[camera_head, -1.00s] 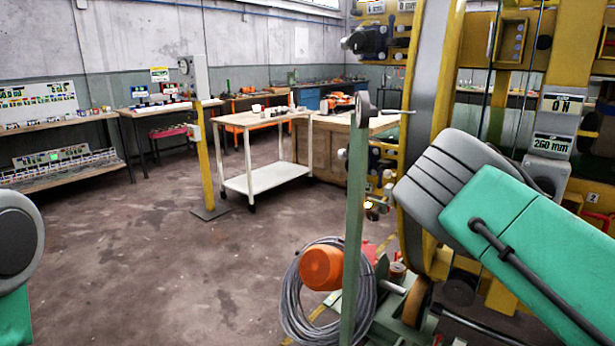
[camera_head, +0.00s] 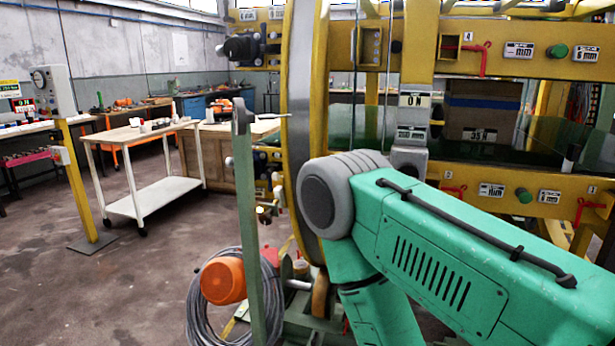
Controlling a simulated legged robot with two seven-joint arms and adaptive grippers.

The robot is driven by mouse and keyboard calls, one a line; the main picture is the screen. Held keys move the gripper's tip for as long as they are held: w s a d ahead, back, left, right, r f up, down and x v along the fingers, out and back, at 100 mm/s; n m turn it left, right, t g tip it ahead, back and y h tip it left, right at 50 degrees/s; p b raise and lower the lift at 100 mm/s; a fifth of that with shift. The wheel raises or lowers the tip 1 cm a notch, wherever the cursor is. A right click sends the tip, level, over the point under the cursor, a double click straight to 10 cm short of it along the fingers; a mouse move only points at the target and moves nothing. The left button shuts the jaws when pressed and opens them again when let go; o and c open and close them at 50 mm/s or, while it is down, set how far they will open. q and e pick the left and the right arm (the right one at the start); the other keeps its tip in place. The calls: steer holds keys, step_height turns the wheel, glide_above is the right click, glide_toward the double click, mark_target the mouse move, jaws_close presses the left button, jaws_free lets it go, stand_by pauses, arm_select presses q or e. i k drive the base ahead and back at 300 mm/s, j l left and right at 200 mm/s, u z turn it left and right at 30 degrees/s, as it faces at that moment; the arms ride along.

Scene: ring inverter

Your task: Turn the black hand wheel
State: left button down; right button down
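The dark hand wheel (camera_head: 240,116) stands at the top of a slim green post (camera_head: 243,200), left of centre. I see it almost edge-on, so its face and rim are mostly hidden. A thin rod sticks out to its right. My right arm, green with a grey joint, fills the lower right and lies to the right of the post, apart from the wheel in the picture. Its gripper is out of view. My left arm and gripper are also out of view.
A large yellow and grey ring (camera_head: 302,110) rises just right of the wheel. An orange motor (camera_head: 222,281) and coiled grey cable (camera_head: 197,310) lie low beside the post. A white trolley (camera_head: 150,195) and a yellow post (camera_head: 80,180) stand left. Open floor lies at the lower left.

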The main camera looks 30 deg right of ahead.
mark_target(409, 169)
steer(key=z, duration=1.6)
